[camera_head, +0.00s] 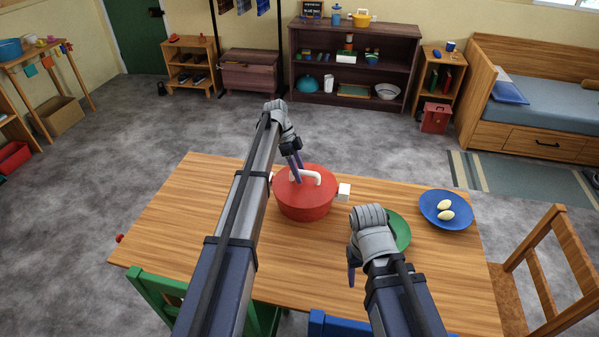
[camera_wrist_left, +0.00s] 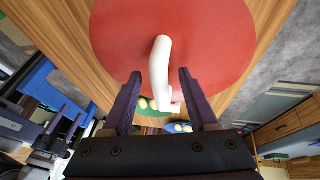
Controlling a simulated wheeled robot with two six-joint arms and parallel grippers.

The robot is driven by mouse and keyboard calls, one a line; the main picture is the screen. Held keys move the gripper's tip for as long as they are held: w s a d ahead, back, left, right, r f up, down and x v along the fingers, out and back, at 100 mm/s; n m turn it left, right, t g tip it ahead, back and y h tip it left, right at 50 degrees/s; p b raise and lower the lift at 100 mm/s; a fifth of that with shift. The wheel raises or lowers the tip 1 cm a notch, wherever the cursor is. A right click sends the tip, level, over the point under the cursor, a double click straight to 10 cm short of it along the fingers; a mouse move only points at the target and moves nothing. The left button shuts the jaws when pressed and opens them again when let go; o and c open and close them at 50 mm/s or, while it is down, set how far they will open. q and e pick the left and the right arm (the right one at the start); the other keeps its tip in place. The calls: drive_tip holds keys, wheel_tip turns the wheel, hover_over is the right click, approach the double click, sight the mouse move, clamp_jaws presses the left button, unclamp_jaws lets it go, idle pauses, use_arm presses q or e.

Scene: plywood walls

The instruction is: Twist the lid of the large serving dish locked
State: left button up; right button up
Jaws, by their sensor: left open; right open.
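The large serving dish (camera_head: 305,207) is red and round with white side handles, and stands on the wooden table. Its red lid (camera_head: 290,186) has a white arched handle (camera_head: 312,175). The lid (camera_wrist_left: 215,45) and the handle (camera_wrist_left: 160,62) also fill much of the left wrist view. My left gripper (camera_head: 297,178) is open above the lid. In the left wrist view its two fingers (camera_wrist_left: 158,75) are on either side of the handle, with gaps to it. My right gripper (camera_head: 353,280) is low over the table in front of a green plate; its fingers are partly hidden.
A blue plate (camera_head: 432,200) with two pale egg-shaped pieces (camera_head: 445,205) stands to the right on the table (camera_head: 180,215). A green plate (camera_head: 400,232) is partly behind my right gripper. The table's left part is clear. Chairs (camera_head: 545,260) stand at the right and front edges.

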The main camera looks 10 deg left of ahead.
use_arm(q)
drive_tip(key=p+v, duration=0.6)
drive_tip(key=v, duration=0.1)
drive_tip(key=shift+r, duration=0.15)
drive_tip(key=shift+a, duration=0.1)
drive_tip(key=s+d+n+y, duration=0.2)
drive_tip(key=s+d+n, duration=0.2)
drive_tip(key=s, duration=0.7)
drive_tip(key=s+d+f+n+t+y, duration=0.1)
drive_tip(key=s+d+n, duration=0.4)
drive_tip(key=s, duration=0.7)
drive_tip(key=s+d+f+n+t+y, duration=0.1)
drive_tip(key=s+d+n, duration=0.4)
drive_tip(key=s, duration=0.6)
drive_tip(key=shift+s+d+y, duration=0.3)
drive_tip(key=shift+y, duration=0.5)
